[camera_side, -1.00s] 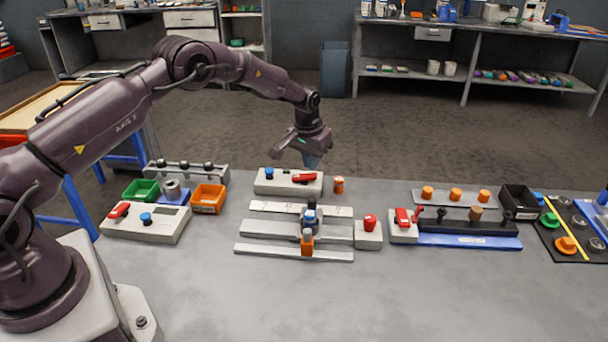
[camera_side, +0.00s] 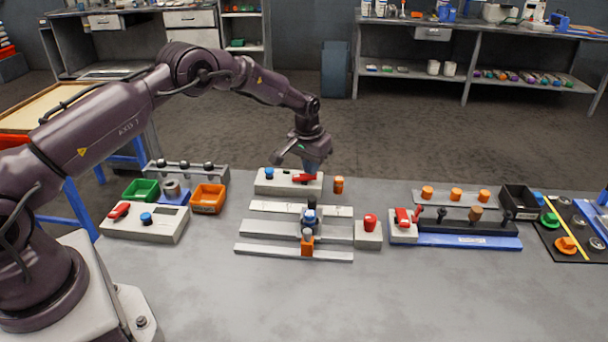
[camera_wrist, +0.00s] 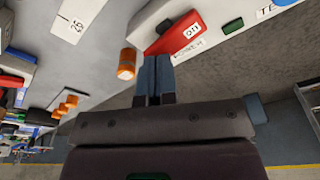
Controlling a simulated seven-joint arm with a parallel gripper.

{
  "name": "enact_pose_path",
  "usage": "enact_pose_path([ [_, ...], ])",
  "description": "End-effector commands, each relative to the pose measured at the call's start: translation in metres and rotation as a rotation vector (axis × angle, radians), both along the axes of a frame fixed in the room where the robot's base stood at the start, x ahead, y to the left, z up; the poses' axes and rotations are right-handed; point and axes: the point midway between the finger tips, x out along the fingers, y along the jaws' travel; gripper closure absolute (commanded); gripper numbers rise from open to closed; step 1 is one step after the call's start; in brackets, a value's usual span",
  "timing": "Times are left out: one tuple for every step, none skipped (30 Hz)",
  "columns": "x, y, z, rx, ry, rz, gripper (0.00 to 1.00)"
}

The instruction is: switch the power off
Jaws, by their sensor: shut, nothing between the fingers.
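My gripper (camera_side: 311,169) is shut and empty, pointing down at the right end of a pale grey box (camera_side: 264,187) at the back of the table. The box carries a red lever (camera_side: 303,179) and a blue knob (camera_side: 269,174). The closed fingertips are at or just above the lever's right part; contact cannot be told. Another label nearby is hard to read.
An orange cylinder (camera_side: 338,185) stands just right of the box. Other red switches sit on a left panel (camera_side: 118,211), a middle unit (camera_side: 370,222) and a right unit (camera_side: 403,217). A rail fixture (camera_side: 275,228) lies in front. The table's front is clear.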

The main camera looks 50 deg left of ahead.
Motion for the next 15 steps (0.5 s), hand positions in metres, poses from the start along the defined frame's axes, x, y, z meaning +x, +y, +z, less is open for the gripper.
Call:
enact_pose_path([
  [0.0, 0.0, -0.0009, 0.0, 0.0, 0.0, 1.0],
  [0.0001, 0.0, -0.0013, 0.0, 0.0, 0.0, 1.0],
  [0.0001, 0.0, -0.0019, 0.0, 0.0, 0.0, 1.0],
  [0.0001, 0.0, -0.0023, 0.0, 0.0, 0.0, 1.0],
  [0.0001, 0.0, -0.0027, 0.0, -0.001, 0.0, 1.0],
  [0.0001, 0.0, -0.0033, 0.0, -0.001, 0.0, 1.0],
  [0.0002, 0.0, -0.0038, 0.0, -0.001, 0.0, 1.0],
  [0.0001, 0.0, -0.0042, 0.0, -0.001, 0.0, 1.0],
  [0.0001, 0.0, -0.0048, 0.0, -0.001, 0.0, 1.0],
  [0.0001, 0.0, -0.0053, 0.0, -0.001, 0.0, 1.0],
  [0.0001, 0.0, -0.0059, 0.0, -0.001, 0.0, 1.0],
  [0.0001, 0.0, -0.0065, 0.0, -0.001, 0.0, 1.0],
  [0.0, 0.0, -0.007, 0.0, -0.001, 0.0, 1.0],
  [0.0, 0.0, -0.0075, 0.0, -0.001, 0.0, 1.0],
  [0.0, 0.0001, -0.0082, 0.0, -0.001, 0.0, 1.0],
])
